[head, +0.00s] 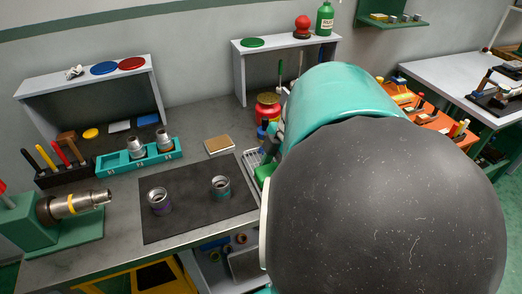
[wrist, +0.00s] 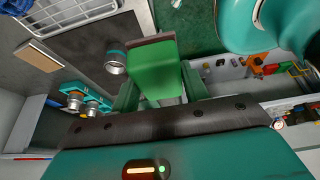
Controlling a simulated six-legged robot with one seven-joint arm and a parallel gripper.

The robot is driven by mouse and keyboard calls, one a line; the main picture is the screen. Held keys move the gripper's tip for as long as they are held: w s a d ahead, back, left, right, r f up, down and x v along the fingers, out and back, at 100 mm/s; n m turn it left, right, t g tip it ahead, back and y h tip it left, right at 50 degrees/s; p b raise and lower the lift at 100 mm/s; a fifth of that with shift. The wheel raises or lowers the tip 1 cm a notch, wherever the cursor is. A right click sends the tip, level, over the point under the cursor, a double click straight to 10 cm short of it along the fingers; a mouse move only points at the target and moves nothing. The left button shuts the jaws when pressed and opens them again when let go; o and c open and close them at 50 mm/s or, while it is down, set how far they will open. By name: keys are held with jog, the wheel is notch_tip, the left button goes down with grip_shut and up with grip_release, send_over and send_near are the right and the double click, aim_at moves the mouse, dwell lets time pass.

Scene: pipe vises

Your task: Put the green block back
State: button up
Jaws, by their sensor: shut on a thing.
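The green block (wrist: 155,68) is between the fingers of my gripper (wrist: 160,90) in the wrist view, and the gripper is shut on it. The block stands out beyond the fingers, over the front edge of the bench. In the head view my arm hides most of the gripper. A small green patch (head: 264,172) shows at the arm's left edge, near the right side of the dark mat; I cannot tell whether it is the block or a finger.
A teal rack (head: 128,166) with two fittings is behind, and a vise (head: 70,215) at left. An open drawer (wrist: 230,78) shows in the wrist view.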

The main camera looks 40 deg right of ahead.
jog(key=w+d+f, duration=0.2)
jog(key=d+f, duration=0.1)
jog(key=w+d+f, duration=0.3)
jog(key=d, duration=0.1)
jog(key=w+d+f, duration=0.3)
jog(key=shift+w+d+f, duration=0.1)
jog(key=shift+w+d, duration=0.05)
jog(key=shift+w, duration=0.05)
jog(key=shift+w+d+f, duration=0.2)
jog(key=shift+d+f, duration=0.05)
jog(key=shift+f, duration=1.7)
jog(key=shift+f, duration=0.15)
jog(key=o, duration=1)
